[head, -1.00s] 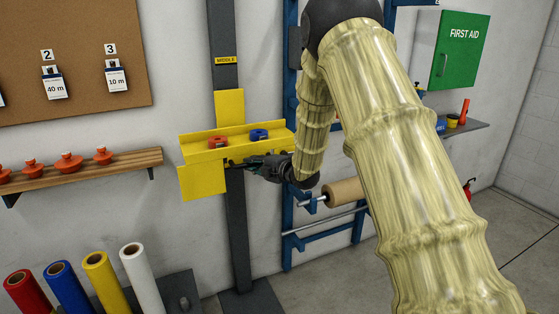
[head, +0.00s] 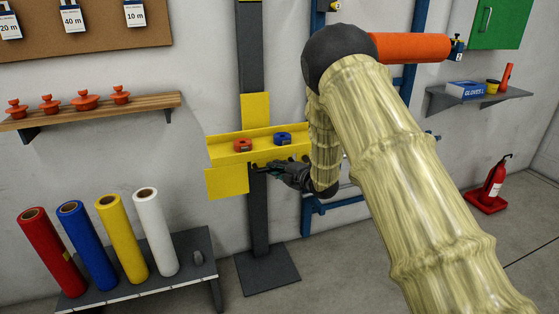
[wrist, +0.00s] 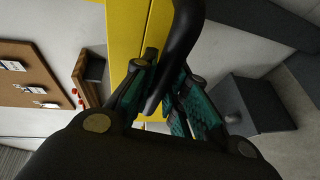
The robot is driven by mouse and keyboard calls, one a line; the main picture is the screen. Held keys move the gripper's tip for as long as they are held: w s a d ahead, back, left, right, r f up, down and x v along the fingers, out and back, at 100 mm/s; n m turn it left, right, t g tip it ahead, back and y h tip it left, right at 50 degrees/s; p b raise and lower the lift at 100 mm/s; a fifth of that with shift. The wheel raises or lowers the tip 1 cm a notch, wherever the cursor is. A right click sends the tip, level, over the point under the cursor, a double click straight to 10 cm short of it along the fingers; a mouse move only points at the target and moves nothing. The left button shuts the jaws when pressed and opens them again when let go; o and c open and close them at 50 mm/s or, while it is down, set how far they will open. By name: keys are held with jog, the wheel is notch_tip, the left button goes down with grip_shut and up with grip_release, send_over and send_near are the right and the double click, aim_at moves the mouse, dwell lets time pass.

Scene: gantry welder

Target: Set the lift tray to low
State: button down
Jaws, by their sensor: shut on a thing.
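The yellow lift tray (head: 228,180) sits on a dark upright post (head: 260,215), at about the middle of the visible post in the head view. It carries a red reel (head: 243,145) and a blue reel (head: 283,139). My gripper (head: 262,168) is at the tray's front, just below its front edge. In the wrist view my gripper (wrist: 160,88) is shut on a black curved handle (wrist: 180,45) in front of the yellow tray (wrist: 125,35). My forearm hides the tray's right end in the head view.
Red, blue, yellow and white rolls (head: 155,232) stand on a low grey bench (head: 195,245) at lower left. A wooden shelf (head: 150,103) with orange pots is on the wall. A blue rack is behind my arm. A fire extinguisher (head: 492,185) stands at right.

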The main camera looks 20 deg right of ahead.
notch_tip(320, 180, down, 12)
jog(key=b, duration=0.4)
jog(key=shift+s, duration=0.3)
jog(key=shift+a+f, duration=0.1)
jog(key=shift+f, duration=0.1)
jog(key=c, duration=1.4)
grip_release()
jog(key=shift+w+r, duration=0.15)
jog(key=shift+r, duration=0.05)
jog(key=shift+r, duration=0.1)
jog(key=v, duration=1.2)
jog(key=shift+r, duration=0.1)
